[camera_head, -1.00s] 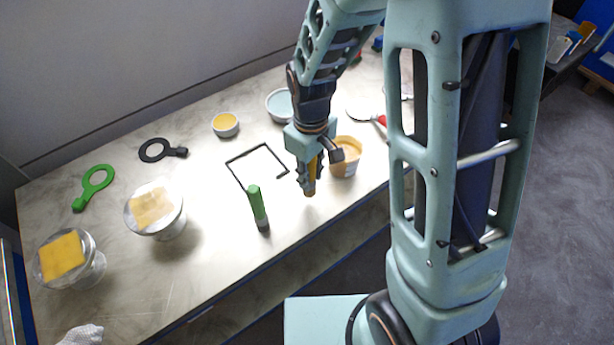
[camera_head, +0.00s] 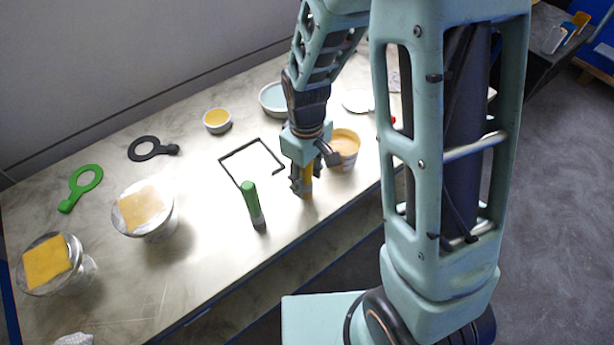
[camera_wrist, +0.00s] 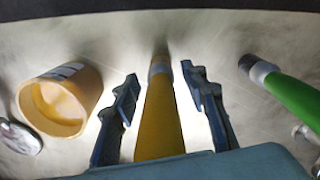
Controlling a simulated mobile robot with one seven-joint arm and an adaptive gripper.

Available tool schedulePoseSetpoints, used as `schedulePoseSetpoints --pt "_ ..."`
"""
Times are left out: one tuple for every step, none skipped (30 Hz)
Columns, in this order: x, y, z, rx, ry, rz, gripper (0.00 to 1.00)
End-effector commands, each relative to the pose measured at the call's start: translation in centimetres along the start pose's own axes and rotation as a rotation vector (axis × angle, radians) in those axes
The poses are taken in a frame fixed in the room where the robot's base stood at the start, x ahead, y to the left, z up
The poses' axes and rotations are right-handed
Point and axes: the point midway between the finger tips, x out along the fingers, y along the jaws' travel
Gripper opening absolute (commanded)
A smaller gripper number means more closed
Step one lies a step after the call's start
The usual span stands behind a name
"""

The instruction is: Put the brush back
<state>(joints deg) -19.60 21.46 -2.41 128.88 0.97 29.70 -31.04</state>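A brush with a yellow handle (camera_head: 308,187) stands upright on the table, its grey lower end touching the table in the wrist view (camera_wrist: 160,115). My gripper (camera_head: 302,185) is around the handle from above. In the wrist view its two fingers (camera_wrist: 163,100) stand either side of the handle, with a visible gap on both sides, so it looks open. A second brush-like tool with a green handle (camera_head: 251,200) stands upright to the left, apart from my gripper; it also shows at the right of the wrist view (camera_wrist: 295,98).
A tan cup (camera_head: 344,147) stands close to the right of my gripper. A black open outline (camera_head: 236,155) lies on the table behind. Bowls (camera_head: 274,97), a yellow pot (camera_head: 217,121), ring tools (camera_head: 84,184) and two covered vessels (camera_head: 145,210) stand farther left and back.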

Motion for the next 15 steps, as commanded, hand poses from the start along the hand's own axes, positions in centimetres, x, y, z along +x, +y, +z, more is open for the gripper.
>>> schedulePoseSetpoints --pt "0.0 0.0 0.0 0.0 0.0 0.0 0.4" --pt "0.0 0.0 0.0 0.0 0.0 0.0 0.4" --pt "0.0 0.0 0.0 0.0 0.0 0.0 0.4" --pt "0.0 0.0 0.0 0.0 0.0 0.0 0.4" --pt "0.0 0.0 0.0 0.0 0.0 0.0 0.4" --pt "-0.1 0.0 0.0 0.0 0.0 0.0 0.4" --pt "-0.1 0.0 0.0 0.0 0.0 0.0 0.4" --pt "-0.3 0.0 0.0 0.0 0.0 0.0 0.4" --pt "-0.5 0.0 0.0 0.0 0.0 0.0 0.4" --pt "-0.7 0.0 -0.1 0.0 0.002 0.001 0.4" --pt "-0.9 0.1 -0.1 0.0 0.004 0.002 0.4" --pt "-1.5 0.1 -0.1 0.0 0.004 0.002 0.4" --pt "-1.9 0.1 -0.2 0.0 0.005 0.002 0.4" --pt "-2.4 0.1 -0.2 0.0 0.006 0.003 0.4" --pt "-3.1 0.1 -0.2 0.0 0.006 0.003 0.4"
